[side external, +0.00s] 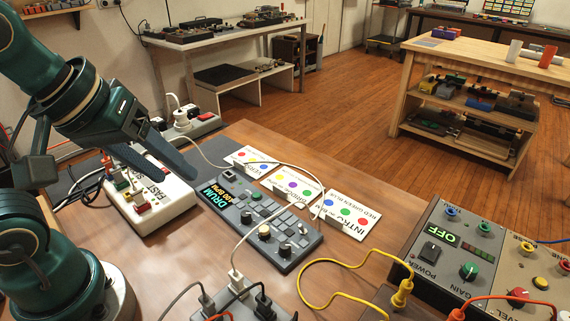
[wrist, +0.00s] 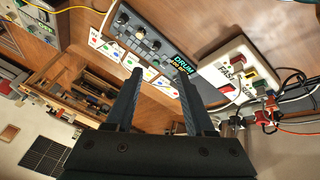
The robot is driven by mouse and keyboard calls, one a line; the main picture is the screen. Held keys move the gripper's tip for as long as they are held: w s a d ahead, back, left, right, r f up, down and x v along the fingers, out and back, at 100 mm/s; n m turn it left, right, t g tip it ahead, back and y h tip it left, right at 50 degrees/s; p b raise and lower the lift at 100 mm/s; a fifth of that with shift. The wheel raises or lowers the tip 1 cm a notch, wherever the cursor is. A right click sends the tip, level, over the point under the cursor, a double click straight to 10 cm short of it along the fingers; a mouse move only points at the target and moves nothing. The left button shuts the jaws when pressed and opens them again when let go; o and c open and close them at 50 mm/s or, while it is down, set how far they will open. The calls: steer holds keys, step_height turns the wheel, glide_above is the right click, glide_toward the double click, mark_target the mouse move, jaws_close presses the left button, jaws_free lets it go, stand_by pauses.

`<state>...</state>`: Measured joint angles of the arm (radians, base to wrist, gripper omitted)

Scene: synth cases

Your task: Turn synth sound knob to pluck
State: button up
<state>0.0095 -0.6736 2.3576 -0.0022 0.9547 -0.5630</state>
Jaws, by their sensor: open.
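The synth (side external: 262,214) is a dark grey box with buttons and knobs on the wooden table. Its lit display (side external: 216,198) reads DRUM with a BPM figure below it. A cream knob (side external: 264,232) and a dark knob (side external: 285,250) stand at its near end; I cannot read which is the sound knob. In the wrist view the synth (wrist: 150,42) lies beyond the fingertips, its display (wrist: 182,66) close to the right finger. My gripper (side external: 180,175) is open and empty, above and left of the synth, apart from it. It also shows in the wrist view (wrist: 160,75).
A white FAST/SLOW box (side external: 168,208) with coloured switches stands left of the synth, under my gripper. White cards with coloured dots (side external: 347,214) lie behind it. A white cable crosses over the synth. A box reading OFF (side external: 437,255) and yellow cable (side external: 310,278) are at right.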

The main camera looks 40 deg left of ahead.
steer(key=w+d+r+n+g, duration=0.1)
steer(key=w+d+n, duration=0.1)
steer(key=w+n, duration=0.4)
steer(key=n+g, duration=0.5)
steer(key=n, duration=0.1)
glide_above(284, 244)
steer(key=f, duration=1.1)
steer(key=shift+w+f, duration=0.2)
steer(key=shift+f, duration=0.15)
steer(key=shift+s+f, duration=0.15)
steer(key=shift+f, duration=2.6)
jaws_close()
